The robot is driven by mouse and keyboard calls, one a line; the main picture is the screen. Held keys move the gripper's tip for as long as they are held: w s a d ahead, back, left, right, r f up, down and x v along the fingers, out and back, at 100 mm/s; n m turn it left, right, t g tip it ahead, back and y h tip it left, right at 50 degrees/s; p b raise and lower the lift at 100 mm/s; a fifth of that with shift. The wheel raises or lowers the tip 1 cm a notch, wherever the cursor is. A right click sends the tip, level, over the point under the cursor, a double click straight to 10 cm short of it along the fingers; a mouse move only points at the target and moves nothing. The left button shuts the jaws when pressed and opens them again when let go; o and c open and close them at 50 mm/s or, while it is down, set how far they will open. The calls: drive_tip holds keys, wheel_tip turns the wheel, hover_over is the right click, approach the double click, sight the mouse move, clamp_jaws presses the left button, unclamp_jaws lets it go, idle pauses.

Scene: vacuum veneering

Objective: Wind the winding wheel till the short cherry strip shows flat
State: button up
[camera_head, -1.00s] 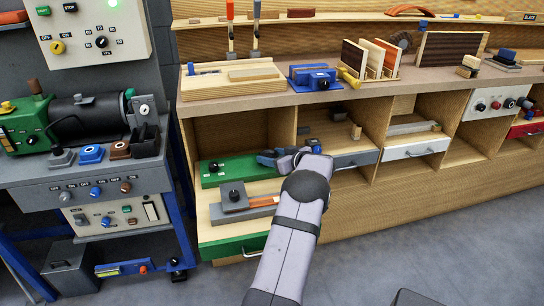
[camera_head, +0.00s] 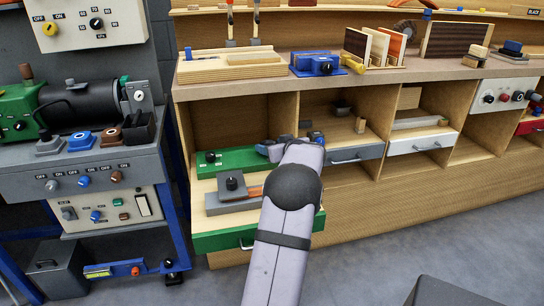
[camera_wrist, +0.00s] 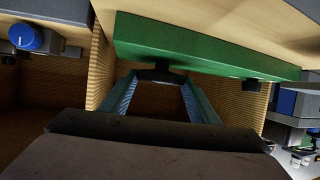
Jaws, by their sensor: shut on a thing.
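My gripper (camera_head: 266,148) is at the right end of a green board (camera_head: 232,160) in the lower left bay of the bench. In the wrist view, its two blue fingers (camera_wrist: 160,82) are closed on a dark round part (camera_wrist: 162,75) at the green board's edge, probably the winding wheel. My gripper and arm hide this part in the head view.
A green-fronted drawer (camera_head: 225,240) stands out below the strip. Bay walls and the worktop (camera_head: 230,92) enclose the space around my gripper. A second black knob (camera_wrist: 254,85) is on the green board. A grey drawer (camera_head: 357,154) is to the right.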

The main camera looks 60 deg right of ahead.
drive_tip(key=shift+r+m+h+b, duration=0.1)
drive_tip(key=shift+m+h+b, duration=0.3)
drive_tip(key=shift+b, duration=0.35)
drive_tip(key=o, duration=1.1)
drive_tip(key=shift+c, duration=0.2)
drive_tip(key=shift+a+g, duration=0.1)
drive_tip(key=shift+g, duration=0.2)
drive_tip(key=shift+b+v, duration=0.4)
drive_tip(key=shift+v, duration=3.25)
drive_tip(key=shift+s, duration=0.1)
